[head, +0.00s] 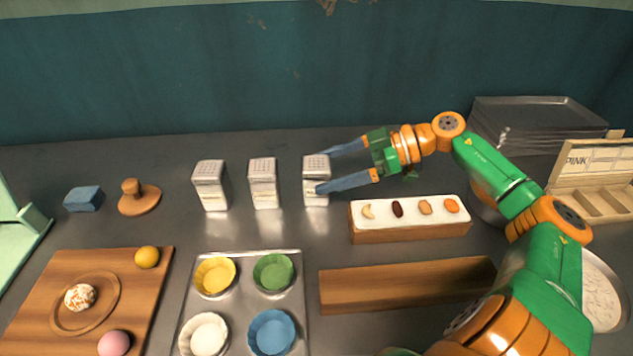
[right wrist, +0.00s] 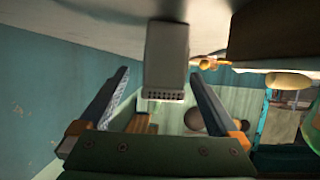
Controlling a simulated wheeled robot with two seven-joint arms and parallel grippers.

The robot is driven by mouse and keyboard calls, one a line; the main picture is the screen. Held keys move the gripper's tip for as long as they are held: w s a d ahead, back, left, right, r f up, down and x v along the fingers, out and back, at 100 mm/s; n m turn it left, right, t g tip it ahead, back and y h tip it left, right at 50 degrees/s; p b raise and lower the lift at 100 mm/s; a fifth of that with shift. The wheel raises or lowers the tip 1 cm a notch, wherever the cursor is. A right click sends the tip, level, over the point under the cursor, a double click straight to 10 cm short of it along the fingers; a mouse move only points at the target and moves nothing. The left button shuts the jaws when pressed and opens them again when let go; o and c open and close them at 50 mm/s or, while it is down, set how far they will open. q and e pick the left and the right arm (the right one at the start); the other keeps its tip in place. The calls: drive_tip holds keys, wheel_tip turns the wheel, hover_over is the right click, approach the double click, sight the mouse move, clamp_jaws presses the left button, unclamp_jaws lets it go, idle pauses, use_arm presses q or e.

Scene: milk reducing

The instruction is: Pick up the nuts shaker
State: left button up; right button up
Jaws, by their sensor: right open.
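Three white shakers with perforated metal tops stand upright in a row on the grey counter: a left one (head: 211,187), a middle one (head: 263,184) and a right one (head: 316,183). Their labels are too small to read, so I cannot tell which is the nuts shaker. My right gripper (head: 322,172) is open, with its two blue fingers reaching from the right to either side of the right shaker. In the right wrist view that shaker (right wrist: 167,55) shows between the spread fingers, with gaps to both. My left gripper is out of view.
A wooden block with several nuts on its white top (head: 410,218) lies below my right forearm. A muffin tin (head: 243,310) with coloured cups, a wooden board (head: 40,285), a brown bar (head: 405,284), stacked metal trays (head: 535,115) and a blue sponge (head: 83,199) surround the shakers.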

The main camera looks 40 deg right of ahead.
sight(303, 179)
drive_tip(key=p+x, duration=0.1)
drive_tip(key=x, duration=0.4)
drive_tip(key=shift+a, duration=0.35)
drive_tip(key=shift+w+a+f, duration=0.1)
drive_tip(key=shift+a+f, duration=0.05)
clamp_jaws()
